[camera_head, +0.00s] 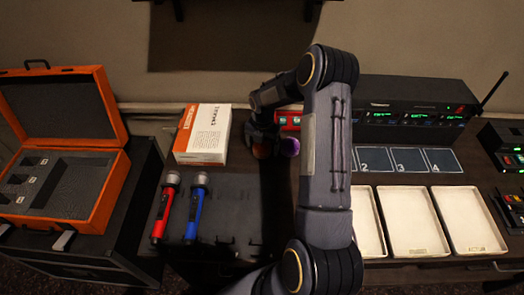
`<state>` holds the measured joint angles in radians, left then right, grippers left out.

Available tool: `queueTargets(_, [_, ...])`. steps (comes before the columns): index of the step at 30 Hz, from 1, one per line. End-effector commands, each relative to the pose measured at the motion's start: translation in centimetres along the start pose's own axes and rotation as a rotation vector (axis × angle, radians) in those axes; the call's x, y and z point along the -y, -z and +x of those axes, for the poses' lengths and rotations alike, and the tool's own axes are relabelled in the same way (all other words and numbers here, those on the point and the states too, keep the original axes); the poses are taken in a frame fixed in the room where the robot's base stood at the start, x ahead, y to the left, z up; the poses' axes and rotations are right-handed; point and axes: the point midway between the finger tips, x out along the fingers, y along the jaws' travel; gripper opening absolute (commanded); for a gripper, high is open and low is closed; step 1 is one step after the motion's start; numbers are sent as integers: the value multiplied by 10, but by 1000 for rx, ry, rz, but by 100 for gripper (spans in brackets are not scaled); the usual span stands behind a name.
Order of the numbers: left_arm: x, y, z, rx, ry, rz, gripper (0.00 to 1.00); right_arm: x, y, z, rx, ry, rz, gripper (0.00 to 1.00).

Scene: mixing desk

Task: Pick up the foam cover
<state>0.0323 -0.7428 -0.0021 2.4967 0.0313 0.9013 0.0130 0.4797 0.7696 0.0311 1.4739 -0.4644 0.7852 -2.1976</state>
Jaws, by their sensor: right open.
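My right arm rises from the bottom and bends over to the left. My left gripper is not in view.
A red microphone (163,210) and a blue microphone (195,208) lie at the left. A white and orange box (203,134) stands behind them. An open orange case (112,180) is far left. Pale trays (418,250), numbered pads (409,160) and a receiver with an antenna (410,110) fill the right.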

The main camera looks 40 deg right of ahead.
Motion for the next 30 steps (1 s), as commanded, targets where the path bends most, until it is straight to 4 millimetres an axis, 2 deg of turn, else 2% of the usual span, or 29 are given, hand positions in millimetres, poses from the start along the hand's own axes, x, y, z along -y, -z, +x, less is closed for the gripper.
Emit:
queueTargets(6, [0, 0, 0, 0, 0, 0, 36, 0, 0, 0, 1, -1, 0, 83])
queueTargets(17, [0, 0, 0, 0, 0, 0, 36, 0, 0, 0, 1, -1, 0, 36])
queueTargets(25, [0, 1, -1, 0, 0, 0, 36, 0, 0, -1, 1, -1, 0, 36])
queueTargets(30, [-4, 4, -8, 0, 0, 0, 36, 0, 0, -14, 1, -1, 0, 36])
